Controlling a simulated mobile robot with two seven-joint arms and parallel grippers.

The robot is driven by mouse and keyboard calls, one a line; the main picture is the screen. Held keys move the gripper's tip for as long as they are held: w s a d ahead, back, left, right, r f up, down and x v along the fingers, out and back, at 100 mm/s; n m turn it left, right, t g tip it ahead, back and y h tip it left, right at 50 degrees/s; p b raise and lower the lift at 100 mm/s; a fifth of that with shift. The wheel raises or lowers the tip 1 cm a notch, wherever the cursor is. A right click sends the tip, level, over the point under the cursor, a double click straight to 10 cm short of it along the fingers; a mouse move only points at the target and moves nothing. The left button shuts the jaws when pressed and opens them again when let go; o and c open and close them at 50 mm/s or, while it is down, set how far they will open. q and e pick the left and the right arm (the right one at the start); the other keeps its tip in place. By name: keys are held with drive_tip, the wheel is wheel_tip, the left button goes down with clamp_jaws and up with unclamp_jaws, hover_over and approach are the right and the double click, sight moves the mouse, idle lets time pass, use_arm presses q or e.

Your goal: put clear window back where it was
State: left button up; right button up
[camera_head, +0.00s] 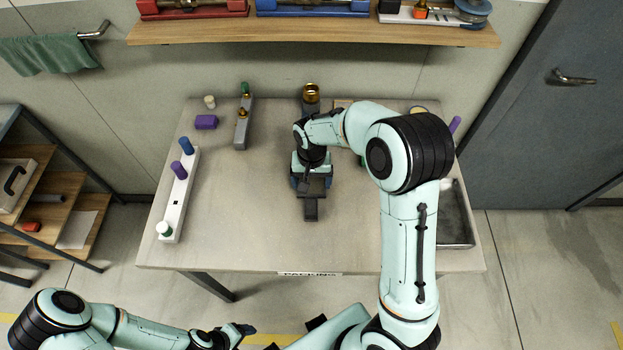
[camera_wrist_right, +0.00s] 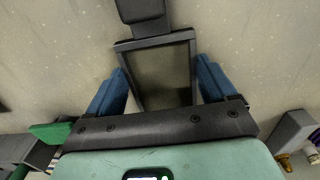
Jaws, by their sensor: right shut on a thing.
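The clear window (camera_wrist_right: 163,78) is a see-through pane in a dark frame with a dark tab at one end. In the right wrist view it sits between the two blue fingers of my right gripper (camera_wrist_right: 165,88). In the head view my right gripper (camera_head: 311,184) is over the middle of the table, shut on the window, whose dark tab (camera_head: 311,209) sticks out toward the front edge. Whether the window touches the table cannot be told. My left gripper (camera_head: 238,330) is low in front of the table, apart from everything on it; its jaw opening is unclear.
The table (camera_head: 240,230) is bare around the window. A white rack (camera_head: 178,205) with coloured-capped pieces stands at left, beside a purple block (camera_head: 206,122) and a grey block (camera_head: 242,130). A brass-topped fitting (camera_head: 311,93) is behind my gripper. A dark tray (camera_head: 457,225) lies at right.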

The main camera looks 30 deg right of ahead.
drive_tip(key=shift+f, duration=0.2)
drive_tip(key=o, duration=1.1)
drive_tip(key=shift+r, duration=0.15)
